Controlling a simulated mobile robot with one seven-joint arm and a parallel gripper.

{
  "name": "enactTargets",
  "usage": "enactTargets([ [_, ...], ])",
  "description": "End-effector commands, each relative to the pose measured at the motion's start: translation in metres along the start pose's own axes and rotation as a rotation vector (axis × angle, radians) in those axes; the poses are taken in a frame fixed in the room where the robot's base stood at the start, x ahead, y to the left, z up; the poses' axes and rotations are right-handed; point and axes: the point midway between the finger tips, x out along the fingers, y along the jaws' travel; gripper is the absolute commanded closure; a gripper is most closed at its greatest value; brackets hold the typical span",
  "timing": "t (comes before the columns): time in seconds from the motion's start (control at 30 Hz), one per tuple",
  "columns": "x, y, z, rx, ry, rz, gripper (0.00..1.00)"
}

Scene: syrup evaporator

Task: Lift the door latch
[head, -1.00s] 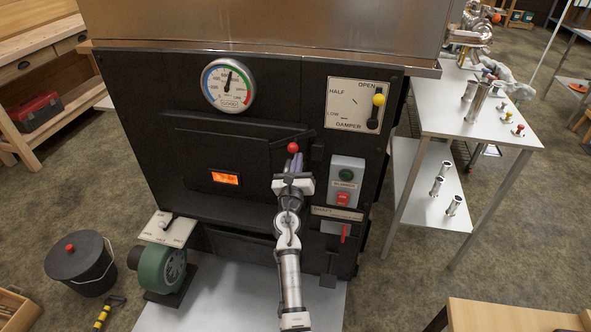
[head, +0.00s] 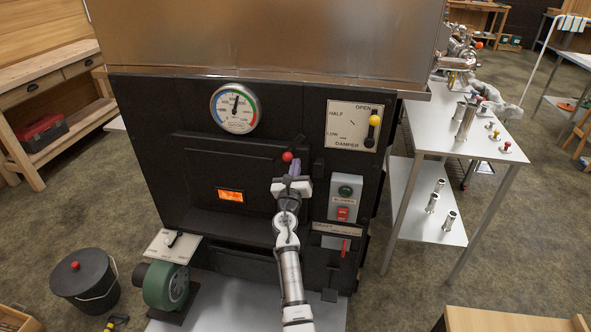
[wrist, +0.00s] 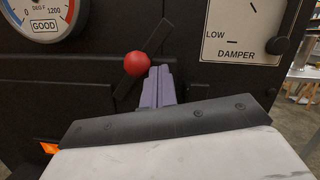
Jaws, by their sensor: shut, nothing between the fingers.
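The door latch is a dark bar with a red ball knob (head: 287,156) on the black firebox door (head: 205,165). In the wrist view the knob (wrist: 137,64) is left of the fingertips, and the bar (wrist: 155,47) slants steeply up to the right behind it. My gripper (head: 296,167) is shut and empty, its purple fingers pointing at the door. In the wrist view the fingers (wrist: 159,86) are close beside the knob on its lower right; whether they touch the knob or bar cannot be told.
The blower switch box (head: 346,197) and damper panel (head: 353,125) with its yellow knob are right of the latch. A gauge (head: 234,108) is up left, and a glowing orange window (head: 231,195) is lower left.

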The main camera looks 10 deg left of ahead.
Motion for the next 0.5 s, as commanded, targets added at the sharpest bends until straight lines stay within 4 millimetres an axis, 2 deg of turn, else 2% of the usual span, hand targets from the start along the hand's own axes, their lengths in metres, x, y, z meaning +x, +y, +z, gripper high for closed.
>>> enactTargets([
  [0.37, -0.0004, 0.0008, 0.0001, 0.000, 0.000, 0.002, 1.00],
  [0.5, -0.0072, 0.0011, -0.0008, -0.001, 0.001, 0.002, 1.00],
])
